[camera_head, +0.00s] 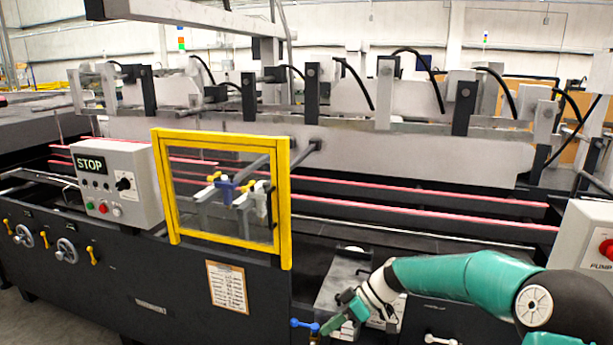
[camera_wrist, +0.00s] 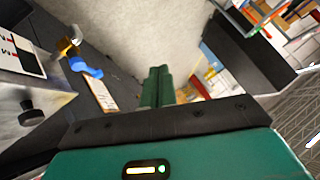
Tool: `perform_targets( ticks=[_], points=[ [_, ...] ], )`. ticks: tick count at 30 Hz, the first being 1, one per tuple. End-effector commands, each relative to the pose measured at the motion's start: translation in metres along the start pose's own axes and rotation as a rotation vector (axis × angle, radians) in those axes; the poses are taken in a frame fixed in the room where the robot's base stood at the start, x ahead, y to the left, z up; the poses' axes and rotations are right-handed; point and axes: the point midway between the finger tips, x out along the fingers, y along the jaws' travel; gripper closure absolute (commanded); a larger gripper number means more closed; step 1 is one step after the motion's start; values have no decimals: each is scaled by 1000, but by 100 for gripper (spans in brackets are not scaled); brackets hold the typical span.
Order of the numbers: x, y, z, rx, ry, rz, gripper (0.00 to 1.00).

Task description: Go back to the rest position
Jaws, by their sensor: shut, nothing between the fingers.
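My gripper (camera_head: 328,328) is at the lower middle of the head view, at the end of my teal arm, which reaches in from the right. In the wrist view its two green fingers (camera_wrist: 156,86) lie side by side, shut with nothing between them. In the head view a blue handle (camera_head: 303,323) shows just left of the fingertips; whether they touch it I cannot tell. The wrist view shows a blue and orange-brown handle (camera_wrist: 82,64) on the dark panel, apart from the fingers.
The folder gluer fills the view, with a yellow-framed guard (camera_head: 284,205) and a STOP control box (camera_head: 145,180) at left. A grey box (camera_head: 345,275) lies behind my gripper. A PUMP box (camera_head: 585,240) stands at the right edge. A white handle (camera_head: 440,340) is under my arm.

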Motion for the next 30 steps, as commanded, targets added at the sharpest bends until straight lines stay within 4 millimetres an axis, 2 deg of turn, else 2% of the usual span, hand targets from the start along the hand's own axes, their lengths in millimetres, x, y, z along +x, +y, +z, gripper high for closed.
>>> perform_targets(
  ticks=[1,6,15,23,30],
  points=[
    [-1,-13,0,27,-61,30,100],
    [-12,-49,6,150,-222,154,100],
    [-48,-116,18,357,-374,447,100],
    [-84,-178,32,521,-356,719,100],
    [-113,-235,52,658,-225,932,100]
  ],
)
